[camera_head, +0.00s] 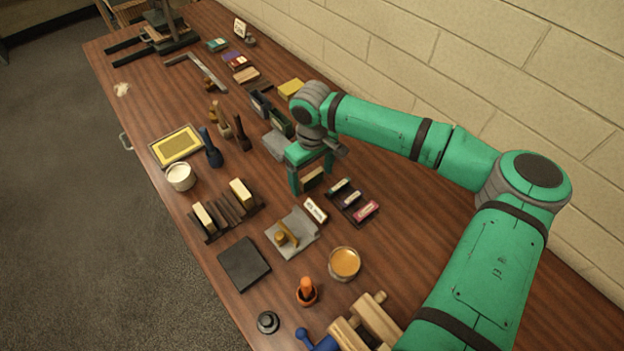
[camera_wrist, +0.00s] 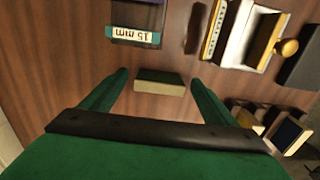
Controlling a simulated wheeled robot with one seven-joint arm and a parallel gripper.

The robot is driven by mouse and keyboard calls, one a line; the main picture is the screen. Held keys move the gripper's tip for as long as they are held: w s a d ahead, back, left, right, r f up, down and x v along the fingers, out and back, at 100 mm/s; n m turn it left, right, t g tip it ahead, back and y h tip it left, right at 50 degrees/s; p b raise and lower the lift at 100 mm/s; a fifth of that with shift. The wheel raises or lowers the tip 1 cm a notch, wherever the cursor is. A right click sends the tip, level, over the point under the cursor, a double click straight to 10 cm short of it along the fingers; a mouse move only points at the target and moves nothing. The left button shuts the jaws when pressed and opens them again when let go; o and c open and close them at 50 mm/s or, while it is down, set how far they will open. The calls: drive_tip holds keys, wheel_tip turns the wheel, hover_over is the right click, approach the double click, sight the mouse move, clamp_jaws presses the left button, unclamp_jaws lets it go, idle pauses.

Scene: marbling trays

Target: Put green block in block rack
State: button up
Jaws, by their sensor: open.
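The green block (camera_wrist: 160,76) has a dark green face and a cream side. It lies on the table between the fingers of my gripper (camera_wrist: 160,80) in the wrist view, with a gap to each finger. In the head view my gripper (camera_head: 311,179) is open and low over the table, and the block's cream side (camera_head: 312,181) shows between its fingers. The block rack (camera_head: 228,212) is a dark slatted holder to the left of the gripper, with cream-sided blocks in two slots and empty slots between. Part of it shows at lower right in the wrist view (camera_wrist: 268,117).
A tray of labelled pieces (camera_head: 352,203) lies just right of my gripper. A grey stand with a yellow knob (camera_head: 284,239) and a dark pad (camera_head: 244,264) lie nearer.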

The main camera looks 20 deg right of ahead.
drive_tip(key=c, duration=1.2)
